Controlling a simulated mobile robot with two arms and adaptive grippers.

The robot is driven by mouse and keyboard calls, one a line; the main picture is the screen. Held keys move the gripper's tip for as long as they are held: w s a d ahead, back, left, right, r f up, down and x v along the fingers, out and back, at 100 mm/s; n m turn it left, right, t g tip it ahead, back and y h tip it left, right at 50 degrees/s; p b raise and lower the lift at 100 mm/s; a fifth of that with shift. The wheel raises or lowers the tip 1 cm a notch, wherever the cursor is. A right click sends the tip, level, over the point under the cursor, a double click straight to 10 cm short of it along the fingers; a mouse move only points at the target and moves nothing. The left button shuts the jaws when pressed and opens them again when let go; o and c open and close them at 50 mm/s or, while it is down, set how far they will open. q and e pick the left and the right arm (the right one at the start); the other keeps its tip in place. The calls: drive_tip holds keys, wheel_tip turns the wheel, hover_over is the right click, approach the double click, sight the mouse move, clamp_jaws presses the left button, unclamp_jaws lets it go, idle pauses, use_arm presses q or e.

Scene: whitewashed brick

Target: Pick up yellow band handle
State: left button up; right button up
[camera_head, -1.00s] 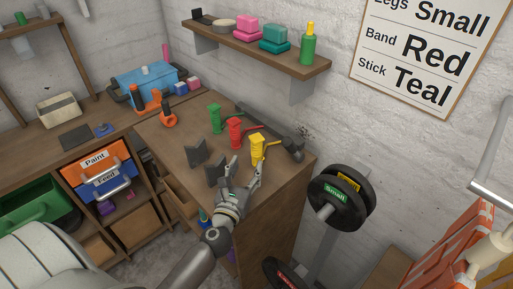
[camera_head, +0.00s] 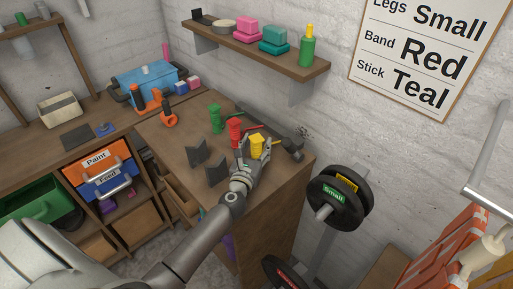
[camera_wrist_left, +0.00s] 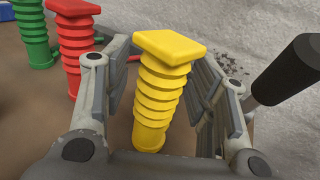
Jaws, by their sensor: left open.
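The yellow band handle (camera_head: 257,147) stands upright on the wooden bench top, the nearest of three ribbed handles. My left gripper (camera_head: 254,153) is open around it. In the left wrist view the yellow handle (camera_wrist_left: 160,90) rises between the two open fingers of my gripper (camera_wrist_left: 160,95), with a visible gap on the left side and a narrower one on the right. The red handle (camera_head: 235,132) and green handle (camera_head: 215,118) stand in line behind it. My right gripper is not in view.
A dark bar-like object (camera_head: 285,138) lies behind the handles near the wall. Dark grey upright plates (camera_head: 217,170) stand left of my gripper. A weight stand (camera_head: 338,190) is right of the bench. A sign (camera_head: 430,50) reads Band Red.

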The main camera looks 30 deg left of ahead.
use_arm(q)
drive_tip(key=shift+s, duration=0.1)
drive_tip(key=shift+c, duration=1)
drive_tip(key=c, duration=1)
drive_tip(key=shift+r, duration=0.1)
clamp_jaws()
